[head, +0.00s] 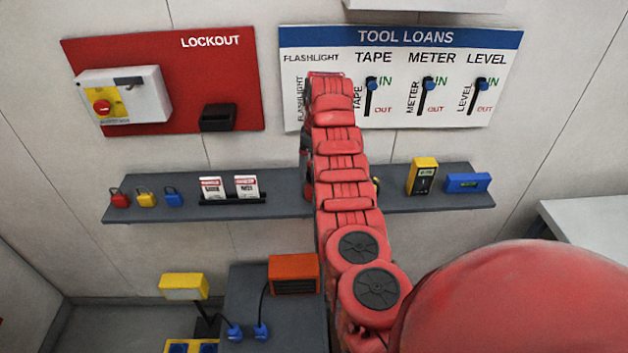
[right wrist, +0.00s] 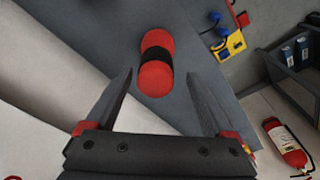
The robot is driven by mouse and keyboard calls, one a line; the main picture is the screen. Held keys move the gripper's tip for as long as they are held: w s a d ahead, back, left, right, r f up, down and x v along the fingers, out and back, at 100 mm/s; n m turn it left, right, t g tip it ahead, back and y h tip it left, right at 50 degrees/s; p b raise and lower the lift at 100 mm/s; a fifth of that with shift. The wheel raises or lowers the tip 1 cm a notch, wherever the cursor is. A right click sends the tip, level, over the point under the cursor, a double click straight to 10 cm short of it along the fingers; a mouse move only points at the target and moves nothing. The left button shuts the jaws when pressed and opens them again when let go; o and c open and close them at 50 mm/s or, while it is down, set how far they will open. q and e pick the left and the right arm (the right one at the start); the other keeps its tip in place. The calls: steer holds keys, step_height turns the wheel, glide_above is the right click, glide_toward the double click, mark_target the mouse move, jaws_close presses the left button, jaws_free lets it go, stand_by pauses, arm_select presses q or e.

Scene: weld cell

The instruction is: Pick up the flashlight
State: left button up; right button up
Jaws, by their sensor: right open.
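In the right wrist view, a red cylinder with a black band around its middle, which looks like the flashlight (right wrist: 156,62), lies on a dark grey surface (right wrist: 195,75). My right gripper (right wrist: 160,78) is open, with one finger on either side of the cylinder's near end. No contact shows, and I cannot tell how far above the surface the fingers are. In the head view my red right arm hides its own gripper and the flashlight. My left gripper is in neither view.
The wall shelf (head: 275,207) holds padlocks (head: 146,198), tags (head: 247,186), a yellow meter (head: 422,176) and a blue level (head: 467,183). The tool loans board (head: 433,108) is above. An orange box (head: 293,274) and yellow lamp (head: 184,287) stand lower. A fire extinguisher (right wrist: 287,145) is at right.

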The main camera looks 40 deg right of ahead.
steer(key=f, duration=0.1)
steer(key=f+p, duration=0.2)
steer(key=shift+d, duration=0.25)
steer(key=shift+w+f, duration=0.15)
steer(key=shift+f, duration=0.1)
steer(key=shift+w+f, duration=0.1)
steer(key=shift+f, duration=0.3)
jaws_close()
